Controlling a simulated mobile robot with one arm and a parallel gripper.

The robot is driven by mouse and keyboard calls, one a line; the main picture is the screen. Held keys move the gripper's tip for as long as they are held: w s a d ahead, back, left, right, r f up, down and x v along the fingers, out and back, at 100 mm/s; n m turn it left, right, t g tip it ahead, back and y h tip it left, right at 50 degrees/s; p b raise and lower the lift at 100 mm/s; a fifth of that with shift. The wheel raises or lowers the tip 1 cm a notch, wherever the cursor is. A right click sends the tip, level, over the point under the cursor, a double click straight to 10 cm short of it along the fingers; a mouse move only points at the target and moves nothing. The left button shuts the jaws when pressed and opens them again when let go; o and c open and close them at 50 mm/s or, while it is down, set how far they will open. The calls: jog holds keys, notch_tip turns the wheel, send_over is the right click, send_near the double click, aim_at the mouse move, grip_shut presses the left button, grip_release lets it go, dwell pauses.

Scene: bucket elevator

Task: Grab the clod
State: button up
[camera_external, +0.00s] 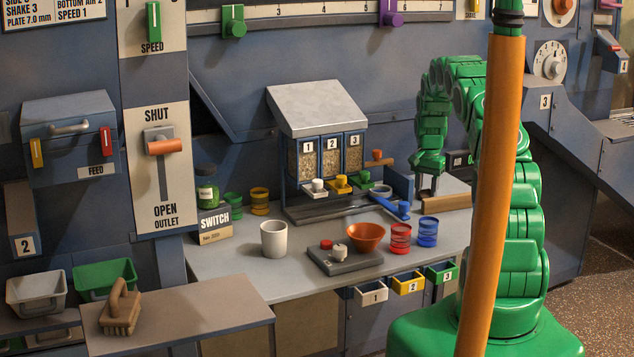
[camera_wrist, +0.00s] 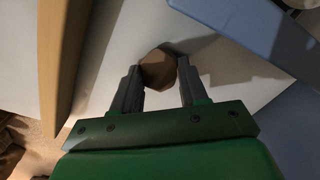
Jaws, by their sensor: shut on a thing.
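The clod (camera_wrist: 158,70) is a small brown rounded lump in the wrist view. It sits between the two dark fingers of my gripper (camera_wrist: 159,82), which is shut on it, over a pale surface. In the external view my gripper (camera_external: 427,186) points down at the right end of the grey worktop (camera_external: 225,262), beside a tan wooden block (camera_external: 446,202). The clod cannot be made out in the external view. I cannot tell whether it touches the worktop.
A tall orange pole (camera_external: 493,180) crosses the foreground. The front left worktop is clear.

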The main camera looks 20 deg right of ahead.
aim_at(426, 190)
jog(key=shift+r, duration=1.55)
jog(key=s+a+r, duration=0.2)
jog(key=s+r, duration=0.3)
jog(key=s, duration=0.1)
jog(key=s+a+r, duration=0.3)
jog(key=s+r, duration=0.2)
jog(key=s, duration=0.2)
jog(key=shift+a, duration=0.25)
